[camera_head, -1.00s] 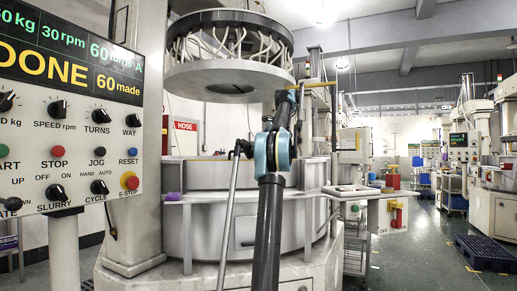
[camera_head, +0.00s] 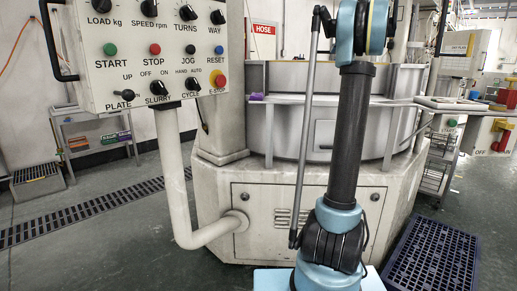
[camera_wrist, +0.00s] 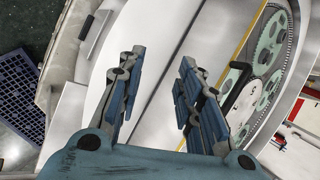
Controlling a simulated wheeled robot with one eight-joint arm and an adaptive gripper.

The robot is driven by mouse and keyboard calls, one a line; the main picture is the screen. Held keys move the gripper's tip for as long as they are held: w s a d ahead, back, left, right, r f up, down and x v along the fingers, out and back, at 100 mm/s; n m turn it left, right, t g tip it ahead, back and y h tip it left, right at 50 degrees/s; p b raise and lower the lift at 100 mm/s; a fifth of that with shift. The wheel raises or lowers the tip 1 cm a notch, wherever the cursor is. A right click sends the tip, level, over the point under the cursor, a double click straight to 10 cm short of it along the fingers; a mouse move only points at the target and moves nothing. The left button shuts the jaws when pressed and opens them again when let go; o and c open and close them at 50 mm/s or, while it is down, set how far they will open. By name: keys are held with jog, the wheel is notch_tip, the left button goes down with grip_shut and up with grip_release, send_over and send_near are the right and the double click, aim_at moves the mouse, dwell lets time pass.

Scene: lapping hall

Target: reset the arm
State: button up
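My gripper (camera_wrist: 163,58) shows in the wrist view with its two blue-grey fingers well apart and nothing between them. Behind the fingers are a pale smooth surface and a ring with green toothed discs (camera_wrist: 268,55); I cannot tell how far off they are. In the head view my arm rises upright in front of the lapping machine (camera_head: 290,200), up to a blue joint at the top edge. The rest of the arm and the gripper are outside that view.
A control panel (camera_head: 135,105) on a bent post (camera_head: 172,180) stands at left. A blue pallet (camera_head: 432,258) lies on the floor at right. A shelf cart (camera_head: 95,135) and a floor drain (camera_head: 75,222) are at far left. Open floor shows at lower left.

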jog(key=s+a+f+n+g+h, duration=0.1)
jog(key=s+a+f+n, duration=0.3)
jog(key=s+a+f, duration=0.5)
jog(key=s+a+f+n+g+h, duration=0.1)
jog(key=s+a+f+n, duration=0.35)
jog(key=s+f, duration=0.75)
jog(key=s+a+f+n+h, duration=0.1)
jog(key=s+a+f+n, duration=0.1)
jog(key=s+f, duration=1.1)
jog(key=s+a+f+n+g, duration=0.1)
jog(key=s+a+f+n, duration=0.2)
jog(key=s+f, duration=1)
notch_tip(320, 180, down, 4)
jog(key=shift+s+f+n+h, duration=0.15)
jog(key=shift+f+n+h, duration=0.1)
jog(key=shift+n+h, duration=0.25)
